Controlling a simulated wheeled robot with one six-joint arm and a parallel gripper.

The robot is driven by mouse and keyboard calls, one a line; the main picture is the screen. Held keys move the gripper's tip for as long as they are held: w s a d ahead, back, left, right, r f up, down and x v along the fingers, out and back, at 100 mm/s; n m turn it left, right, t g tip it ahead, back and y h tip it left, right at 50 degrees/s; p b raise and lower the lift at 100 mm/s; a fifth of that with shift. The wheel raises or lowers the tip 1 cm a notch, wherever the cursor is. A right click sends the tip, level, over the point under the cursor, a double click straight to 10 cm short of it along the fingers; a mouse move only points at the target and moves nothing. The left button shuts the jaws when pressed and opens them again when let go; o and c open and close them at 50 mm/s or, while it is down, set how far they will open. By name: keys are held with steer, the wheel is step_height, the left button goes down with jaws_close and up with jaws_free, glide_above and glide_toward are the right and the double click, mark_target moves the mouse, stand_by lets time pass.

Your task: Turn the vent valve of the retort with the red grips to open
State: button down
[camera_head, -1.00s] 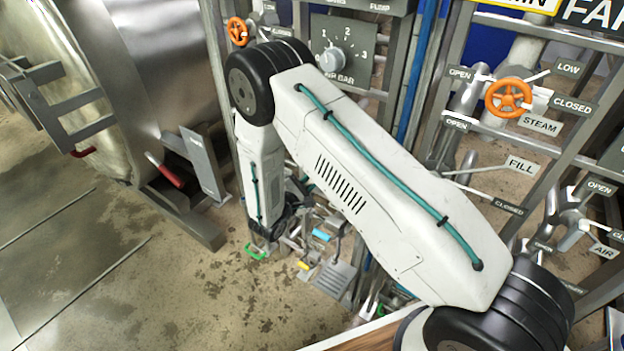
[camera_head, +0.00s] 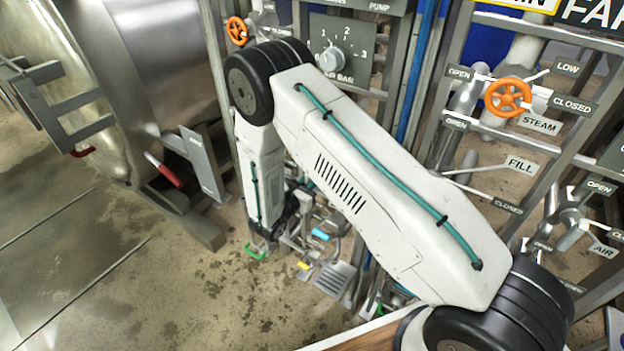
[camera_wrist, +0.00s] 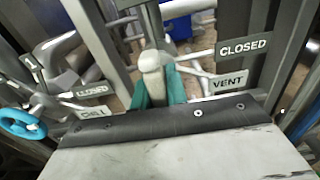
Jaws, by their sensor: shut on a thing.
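The retort (camera_head: 165,60) with red grips (camera_head: 165,172) stands at the left in the head view. In the wrist view a pale valve handle (camera_wrist: 152,62) stands between the teal fingertips of my gripper (camera_wrist: 158,88). The gripper is shut on this handle. A VENT label (camera_wrist: 228,84) and a CLOSED label (camera_wrist: 243,47) are just right of the handle. The lower part of the handle and the valve body are hidden by my gripper. In the head view my arm covers much of the valve area, and the jaws cannot be made out.
In the wrist view a blue handwheel (camera_wrist: 22,123) and another CLOSED label (camera_wrist: 91,90) are at the left. Metal posts flank the gripper closely. In the head view a pipe rack with an orange handwheel (camera_head: 508,97) fills the right. Open floor (camera_head: 200,290) lies at lower left.

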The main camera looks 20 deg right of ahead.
mark_target(305, 184)
steer(key=shift+w+a, duration=0.1)
stand_by(0.3)
steer(key=shift+r, duration=0.1)
steer(key=c, duration=1.4)
jaws_free()
steer(key=v, duration=0.7)
steer(key=shift+s+a, duration=0.25)
steer(key=shift+a, duration=0.05)
